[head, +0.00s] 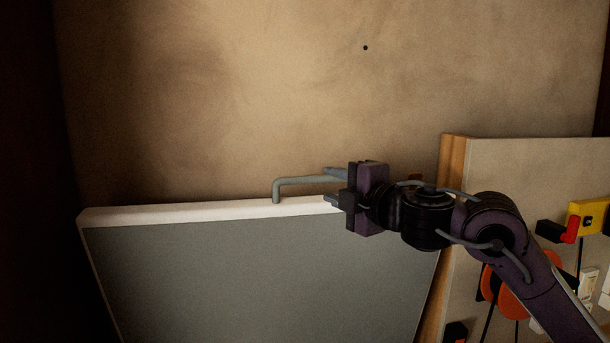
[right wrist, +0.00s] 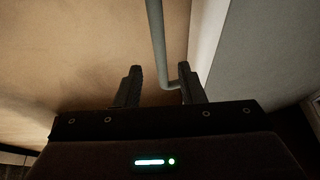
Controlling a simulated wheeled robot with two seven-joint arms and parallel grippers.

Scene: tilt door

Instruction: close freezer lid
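The freezer lid (head: 260,270) is a dark grey panel with a white rim, standing raised and tilted in the head view. Its rim and grey face also show at the right of the right wrist view (right wrist: 240,60). A grey bar handle (head: 292,182) sticks up from its top edge. My right gripper (head: 335,186) is at the handle's right end. In the right wrist view its fingers (right wrist: 160,88) are apart, with the handle bar (right wrist: 156,40) running between them. I cannot tell whether either finger touches it. My left gripper is not in view.
A plain brown wall (head: 250,90) stands behind the lid. At the right is a wood-edged board (head: 500,165) carrying a yellow-and-red device (head: 585,217) and orange round items (head: 510,295), partly hidden by my right arm. The space left of the lid is dark.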

